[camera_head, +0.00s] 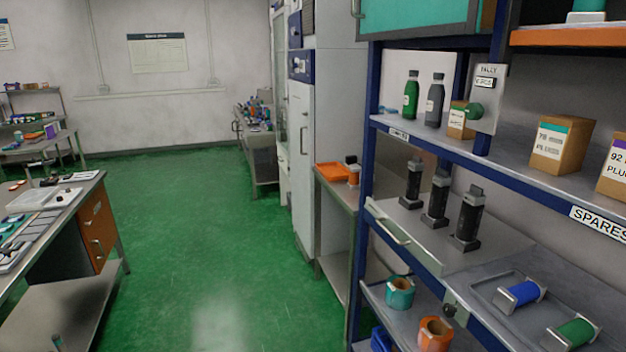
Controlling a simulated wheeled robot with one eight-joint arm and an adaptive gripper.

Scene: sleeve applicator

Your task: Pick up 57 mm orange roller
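No roller that I can tell to be the 57 mm orange one shows. An orange ring-shaped roll (436,334) sits on the lower shelf, partly cut off by the bottom edge. I cannot tell whether it is a roller. No size marks are readable on these. My gripper is not in view.
A teal roll (399,291) stands near the orange roll. Several black upright tools (435,200) stand on the pull-out shelf. Bottles (411,97) and boxes (561,145) fill the shelf above. A workbench (50,215) is at left. Green floor (200,240) between is clear.

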